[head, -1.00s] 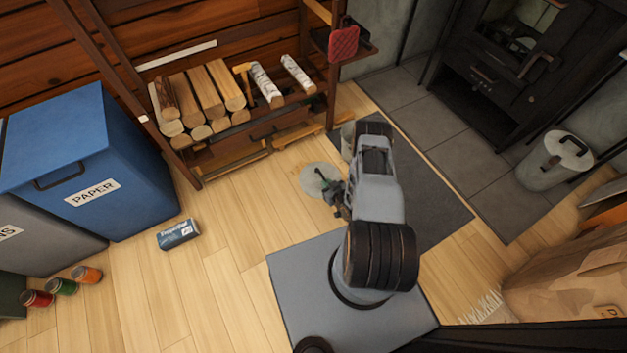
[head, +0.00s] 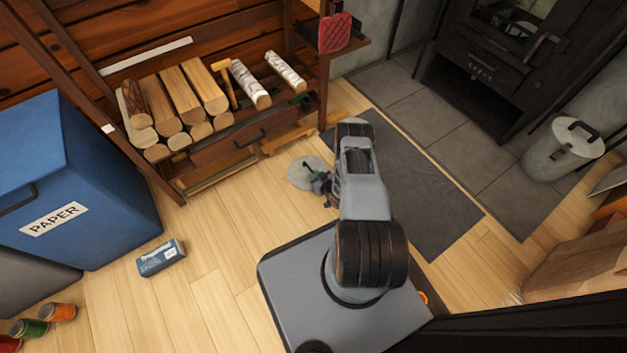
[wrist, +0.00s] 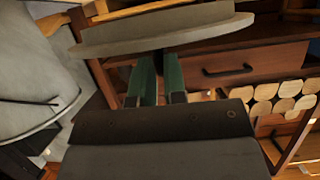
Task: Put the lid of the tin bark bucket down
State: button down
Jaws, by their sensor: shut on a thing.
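The lid is a round grey disc (head: 306,172), held at the end of my arm, left of the arm in the head view. In the wrist view the lid (wrist: 165,32) spans the top, seen nearly edge-on. My gripper (head: 322,184) is shut on it; its green fingers (wrist: 160,78) meet the lid's near side, and the exact grip point is hard to see. A large grey metal body (wrist: 35,75) at the left of the wrist view looks like the tin bark bucket.
A firewood rack (head: 225,150) with logs and a drawer stands behind the lid. A blue paper bin (head: 75,180) and a small box (head: 161,258) are at left. A lidded metal bin (head: 562,150) stands by the stove (head: 500,70). Floor between box and lid is clear.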

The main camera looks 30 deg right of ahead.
jog(key=f+b, duration=0.1)
jog(key=f, duration=0.1)
jog(key=f+b, duration=0.1)
jog(key=b, duration=0.1)
jog(key=shift+w+f, duration=0.4)
jog(key=shift+f, duration=0.15)
jog(key=shift+f, duration=0.3)
jog(key=shift+f, duration=0.15)
jog(key=c, duration=1.2)
grip_release()
jog(key=shift+f, duration=0.15)
jog(key=shift+o, duration=0.2)
